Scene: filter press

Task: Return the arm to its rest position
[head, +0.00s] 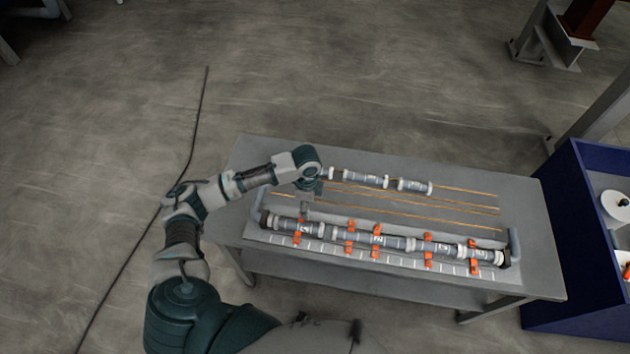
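My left arm (255,178) reaches in from the lower left and extends over the left part of the grey table (480,200). My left gripper (309,190) points down at the arm's end, beside the left end of a short row of grey cylinders with white rings (370,180). The wrist and the small size hide whether its fingers are open or shut, and I cannot tell whether it touches anything. My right arm and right gripper are not in view.
A long row of grey cylinders (395,243) with orange clamps (428,250) lies along the table's front. Thin copper-coloured rods (455,208) lie behind it. A dark blue cabinet (575,255) stands right of the table. A black cable (190,130) crosses the floor at left.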

